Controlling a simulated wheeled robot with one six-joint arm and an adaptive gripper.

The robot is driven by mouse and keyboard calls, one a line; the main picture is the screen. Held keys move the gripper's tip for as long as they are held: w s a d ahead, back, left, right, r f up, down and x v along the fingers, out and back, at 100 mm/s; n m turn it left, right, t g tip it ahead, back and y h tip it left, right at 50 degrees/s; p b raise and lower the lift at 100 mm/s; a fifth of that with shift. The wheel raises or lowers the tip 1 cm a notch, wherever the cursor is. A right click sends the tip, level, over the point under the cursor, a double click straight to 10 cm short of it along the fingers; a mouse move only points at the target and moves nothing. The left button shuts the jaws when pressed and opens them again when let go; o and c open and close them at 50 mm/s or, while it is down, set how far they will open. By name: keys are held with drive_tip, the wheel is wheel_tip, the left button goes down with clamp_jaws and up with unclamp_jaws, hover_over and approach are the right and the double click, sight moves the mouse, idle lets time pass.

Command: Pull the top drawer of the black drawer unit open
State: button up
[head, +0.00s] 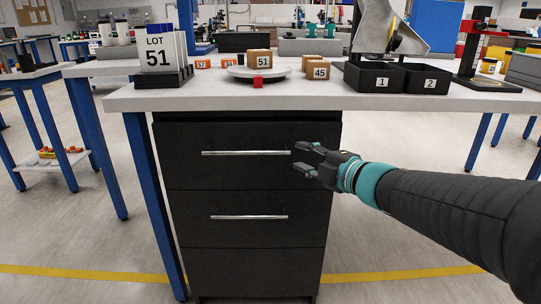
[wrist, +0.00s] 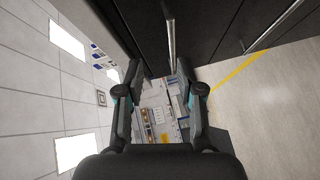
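The black drawer unit (head: 245,272) stands under the white worktop, with its drawer fronts facing me. The top drawer (head: 220,172) looks shut and level with the fronts below, and it carries a thin silver bar handle (head: 240,153). My gripper (head: 300,156) is open and empty, close to the right end of this handle. In the wrist view the gripper (wrist: 158,68) has its fingers spread, and a silver handle bar (wrist: 170,35) lies just beyond the tips, towards the right finger. I cannot tell whether anything touches.
The second drawer has its own silver handle (head: 249,217). The worktop (head: 290,100) above holds a lot sign (head: 158,58), numbered boxes (head: 318,70) and two black bins (head: 382,80). A blue table leg (head: 153,195) stands at the unit's left. The floor (head: 410,235) at right is clear.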

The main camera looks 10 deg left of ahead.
sight(252, 154)
drive_tip(key=w+a+f+n, duration=0.1)
drive_tip(key=w+a, duration=0.1)
drive_tip(key=a, duration=0.3)
drive_tip(key=w+a+f+g+y, duration=0.1)
drive_tip(key=a, duration=0.3)
drive_tip(key=w+a+f+n+g, duration=0.1)
drive_tip(key=w+a, duration=0.1)
drive_tip(key=a, duration=0.3)
drive_tip(key=shift+w+a+f+n+y+b, duration=0.15)
drive_tip(key=shift+w+a+n+y+b, duration=0.15)
clamp_jaws()
